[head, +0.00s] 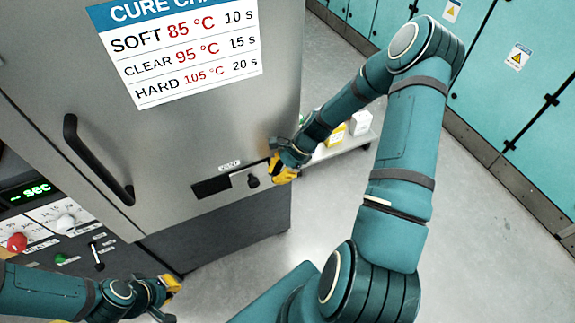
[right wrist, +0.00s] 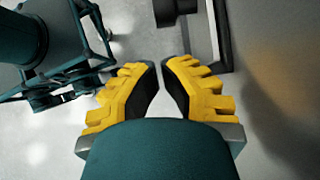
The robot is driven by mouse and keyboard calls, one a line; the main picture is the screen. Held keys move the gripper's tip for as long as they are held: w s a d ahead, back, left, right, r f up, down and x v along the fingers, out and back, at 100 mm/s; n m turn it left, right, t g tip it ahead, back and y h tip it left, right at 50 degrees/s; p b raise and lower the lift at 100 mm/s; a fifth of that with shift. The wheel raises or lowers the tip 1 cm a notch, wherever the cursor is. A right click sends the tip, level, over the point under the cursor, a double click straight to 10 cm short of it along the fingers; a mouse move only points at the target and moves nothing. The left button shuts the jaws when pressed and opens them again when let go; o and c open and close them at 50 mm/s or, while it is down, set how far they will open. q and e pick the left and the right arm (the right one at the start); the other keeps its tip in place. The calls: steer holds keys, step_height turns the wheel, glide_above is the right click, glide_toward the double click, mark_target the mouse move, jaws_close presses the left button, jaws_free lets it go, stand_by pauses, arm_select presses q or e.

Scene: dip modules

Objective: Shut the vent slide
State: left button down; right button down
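The vent slide (head: 240,180) is a small grey plate in a slot low on the steel cabinet front, under a small label. To its left the vent opening (head: 210,188) shows dark and uncovered. A dark knob (head: 253,181) sits at the plate's right end; a dark knob-like part (right wrist: 176,9) also shows at the top of the right wrist view. My right gripper (head: 281,172) is just right of the knob, apart from it. In the right wrist view its yellow fingers (right wrist: 161,64) nearly meet, with nothing between them. My left gripper (head: 172,285) is low left; its fingertips are unclear.
A black door handle (head: 98,160) stands out from the cabinet front. A control panel with a red knob (head: 17,242) and a green display (head: 27,191) is at left. A low shelf (head: 345,147) with small boxes stands behind my right gripper. Open floor lies right of the cabinet.

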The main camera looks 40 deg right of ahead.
mark_target(250, 181)
arm_select(q)
steer(key=shift+f, duration=0.3)
arm_select(e)
steer(key=a, duration=0.2)
steer(key=shift+w+a+f, duration=0.2)
steer(key=shift+w+a, duration=0.15)
steer(key=shift+a, duration=0.05)
arm_select(q)
steer(key=shift+r, duration=0.5)
arm_select(e)
steer(key=w+a, duration=0.2)
steer(key=a, duration=0.8)
steer(key=shift+w+a, duration=0.25)
steer(key=shift+a, duration=0.05)
